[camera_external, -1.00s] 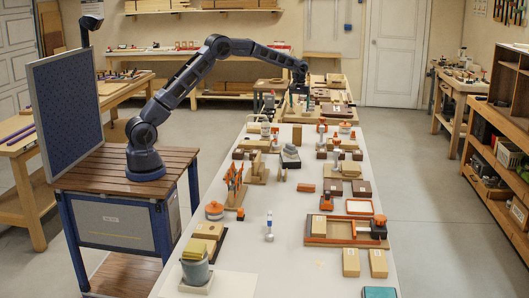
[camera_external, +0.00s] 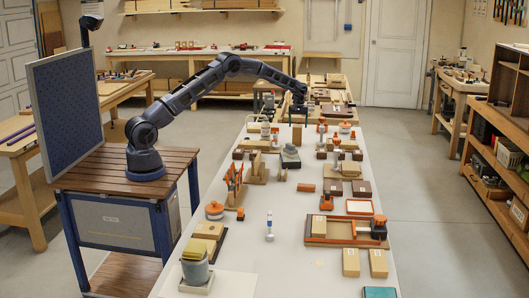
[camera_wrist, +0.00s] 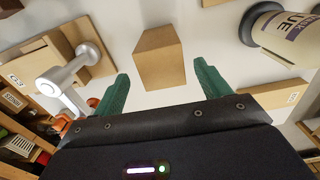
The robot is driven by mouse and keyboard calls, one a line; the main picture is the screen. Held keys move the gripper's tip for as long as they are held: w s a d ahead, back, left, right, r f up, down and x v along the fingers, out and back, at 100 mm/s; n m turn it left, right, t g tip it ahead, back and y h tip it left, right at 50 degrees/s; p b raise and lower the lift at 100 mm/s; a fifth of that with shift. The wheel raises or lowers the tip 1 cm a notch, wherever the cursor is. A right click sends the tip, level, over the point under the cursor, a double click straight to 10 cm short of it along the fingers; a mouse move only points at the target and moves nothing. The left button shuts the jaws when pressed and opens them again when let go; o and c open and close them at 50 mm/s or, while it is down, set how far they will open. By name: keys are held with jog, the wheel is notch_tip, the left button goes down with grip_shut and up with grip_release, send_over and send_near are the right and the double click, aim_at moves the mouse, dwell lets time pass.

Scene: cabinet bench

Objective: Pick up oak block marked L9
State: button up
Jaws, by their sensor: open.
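A plain oak-coloured block (camera_wrist: 160,58) stands on the white bench top in the wrist view, ahead of my gripper and centred between its fingers. No L9 mark shows on its visible faces. My gripper (camera_wrist: 161,78) has its two green fingers spread apart with nothing held. The block appears a little beyond the fingertips; I cannot tell the exact gap.
In the wrist view, a silver handle on a wooden piece (camera_wrist: 68,68) is at left and a labelled cylinder (camera_wrist: 284,30) at upper right. A wooden board (camera_wrist: 280,95) lies at right. The external view shows the white bench (camera_external: 320,275) crowded with blocks, clamps and fixtures.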

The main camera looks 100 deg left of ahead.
aim_at(297, 131)
jog(key=shift+s+d+f, duration=0.1)
jog(key=shift+d+f, duration=0.05)
jog(key=shift+f, duration=1.15)
jog(key=shift+s+d+f, duration=0.1)
jog(key=shift+f, duration=1.2)
jog(key=c, duration=1.2)
